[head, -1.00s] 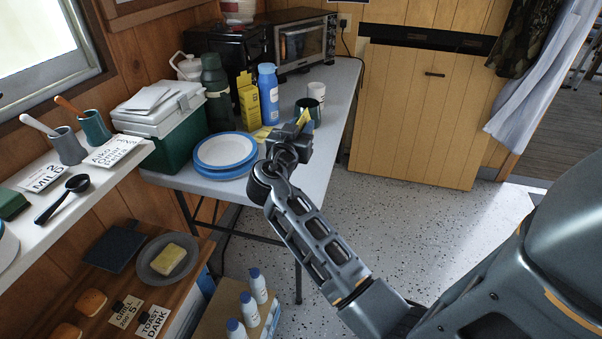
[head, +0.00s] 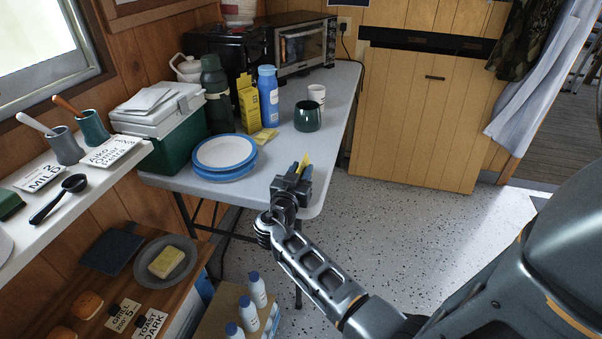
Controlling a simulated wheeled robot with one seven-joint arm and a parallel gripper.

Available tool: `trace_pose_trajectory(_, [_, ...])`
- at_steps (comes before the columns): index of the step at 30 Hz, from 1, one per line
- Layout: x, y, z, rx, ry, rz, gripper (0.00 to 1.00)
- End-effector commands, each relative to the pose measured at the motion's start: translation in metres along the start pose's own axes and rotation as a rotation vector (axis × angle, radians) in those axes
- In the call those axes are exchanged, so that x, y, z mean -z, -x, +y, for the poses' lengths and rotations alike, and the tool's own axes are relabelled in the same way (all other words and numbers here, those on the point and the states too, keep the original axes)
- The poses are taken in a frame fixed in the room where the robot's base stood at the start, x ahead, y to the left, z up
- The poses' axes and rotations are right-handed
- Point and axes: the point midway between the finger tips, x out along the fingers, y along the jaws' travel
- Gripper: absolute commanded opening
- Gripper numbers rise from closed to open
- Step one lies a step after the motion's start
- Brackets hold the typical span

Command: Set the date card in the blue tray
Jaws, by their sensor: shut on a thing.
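My gripper (head: 297,170) is shut on a small yellow, thin card-like thing (head: 304,160), seen almost edge-on between the fingers. No writing on it can be read, so I cannot tell for sure that it is the date card. The gripper is near the front right corner of the grey table (head: 229,195), to the right of the blue-rimmed plates. A flat dark blue square piece (head: 112,251) lies on the wooden lower shelf at the left. I cannot tell whether it is the blue tray, and no other clear blue tray shows.
Blue-rimmed plates (head: 224,154), a yellow packet (head: 265,136), a blue bottle (head: 268,95) and a dark green cup (head: 307,116) stand on the table. A green cooler (head: 165,149) is at its left. White bottles (head: 257,290) stand below. The table's right front is clear.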

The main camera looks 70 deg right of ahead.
Motion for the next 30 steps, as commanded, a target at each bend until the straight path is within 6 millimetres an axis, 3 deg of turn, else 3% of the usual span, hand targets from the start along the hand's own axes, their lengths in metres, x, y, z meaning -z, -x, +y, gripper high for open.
trace_pose_trajectory(11, [-0.0035,-0.0002,0.0000,0.000,-0.002,0.000,0.03])
trace_pose_trajectory(12, [-0.0018,-0.0002,0.0000,0.000,-0.002,0.000,0.36])
trace_pose_trajectory(18, [-0.0017,-0.0002,0.0001,0.000,-0.001,0.000,0.55])
trace_pose_trajectory(30, [0.0007,-0.0003,0.0000,-0.001,0.002,0.000,0.58])
